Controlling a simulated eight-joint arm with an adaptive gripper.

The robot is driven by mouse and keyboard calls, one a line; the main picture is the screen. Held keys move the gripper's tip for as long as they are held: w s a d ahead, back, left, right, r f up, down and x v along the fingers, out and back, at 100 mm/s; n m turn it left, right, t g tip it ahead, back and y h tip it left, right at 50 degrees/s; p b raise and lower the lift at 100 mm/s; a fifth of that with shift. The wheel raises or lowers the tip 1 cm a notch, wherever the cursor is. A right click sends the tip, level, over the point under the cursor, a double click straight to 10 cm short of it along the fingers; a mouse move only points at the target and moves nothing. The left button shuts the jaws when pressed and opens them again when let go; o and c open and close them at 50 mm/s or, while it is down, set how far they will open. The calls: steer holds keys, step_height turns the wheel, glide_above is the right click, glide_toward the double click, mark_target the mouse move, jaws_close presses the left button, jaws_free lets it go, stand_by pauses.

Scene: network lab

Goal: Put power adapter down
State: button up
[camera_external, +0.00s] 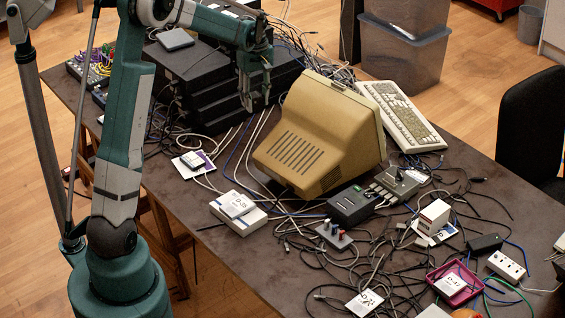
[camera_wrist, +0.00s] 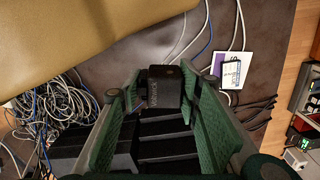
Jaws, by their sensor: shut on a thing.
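My gripper (camera_external: 256,107) hangs over the table beside the black device stack, left of the beige monitor. In the wrist view my gripper (camera_wrist: 162,88) has its green fingers closed on a small black block, the power adapter (camera_wrist: 166,86), which has faint lettering on its side. The adapter sits between the fingertips. In the external view the fingers and the dark stack behind make it hard to pick out. I cannot tell how high it is above the table.
The black device stack (camera_external: 215,100) and beige monitor (camera_external: 318,135) flank the gripper. Cables (camera_wrist: 50,120) lie tangled around. A white box (camera_external: 238,213), a small card-topped item (camera_external: 192,162) and a keyboard (camera_external: 402,115) are on the table (camera_external: 185,218). Bare tabletop shows near the front left edge.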

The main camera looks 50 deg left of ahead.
steer(key=d+m, duration=0.4)
steer(key=d, duration=1.4)
steer(key=m+b, duration=0.2)
steer(key=m, duration=1)
glide_above(328, 287)
step_height(328, 287, down, 11)
steer(key=shift+f, duration=0.1)
steer(key=shift+f+b, duration=0.9)
steer(key=shift+f, duration=2.2)
steer(key=shift+f+b, duration=0.45)
steer(key=shift+f, duration=1.4)
